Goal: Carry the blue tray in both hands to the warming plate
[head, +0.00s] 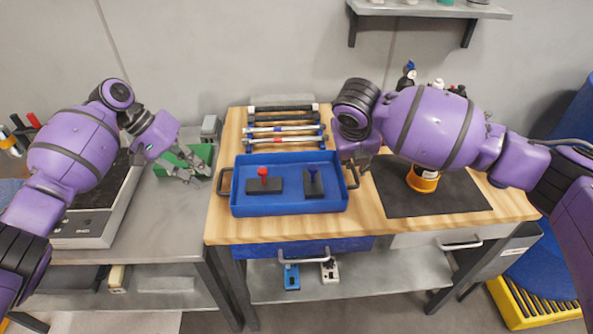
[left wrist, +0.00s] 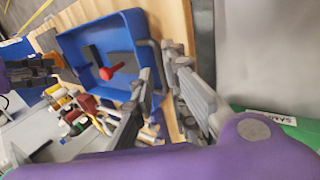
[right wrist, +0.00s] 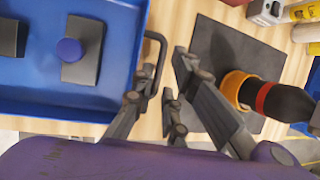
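The blue tray (head: 290,208) lies flat on the wooden tabletop, with a dark handle at each end. It holds two dark blocks, one with a red knob (head: 263,172) and one with a blue knob (head: 312,175). My left gripper (head: 194,172) is open, left of the tray's left handle (head: 224,181) and apart from it. My right gripper (head: 358,163) is open at the right handle; in the right wrist view this handle (right wrist: 160,55) shows between the fingers. Contact there cannot be told. A grey device with a dark flat top (head: 105,205), apparently the warming plate, stands on the left bench.
Several rods lie on a rack (head: 285,128) behind the tray. A dark mat (head: 440,200) with an orange-ringed object (head: 422,183) lies right of the tray. A gap separates the grey bench from the wooden table.

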